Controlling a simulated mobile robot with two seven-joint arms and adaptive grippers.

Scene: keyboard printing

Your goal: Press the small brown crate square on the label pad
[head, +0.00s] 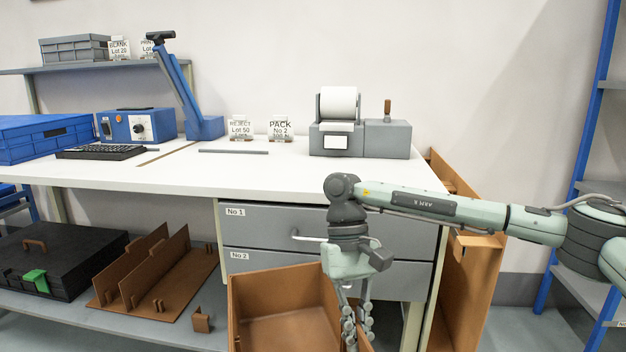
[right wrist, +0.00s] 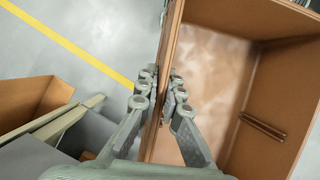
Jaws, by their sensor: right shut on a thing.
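A brown open-topped crate (head: 280,292) is in front of the drawers, low in the head view, and its bottom is cut off by the picture edge. My right gripper (head: 357,325) points down and is shut on the crate's right side wall. In the right wrist view its fingers (right wrist: 162,88) pinch this thin wall from both sides, and the crate's inside (right wrist: 286,70) looks empty. A grey device (head: 361,138) with a white roll and a small white label stands on the bench. I cannot tell whether that label is the label pad. My left gripper is not in view.
The white bench top (head: 250,175) is clear in front of the device. Grey drawers (head: 325,218) are close behind the crate. A tall brown bin (head: 468,285) stands right of the bench. Brown dividers (head: 160,265) and a black case (head: 60,260) lie on the lower shelf.

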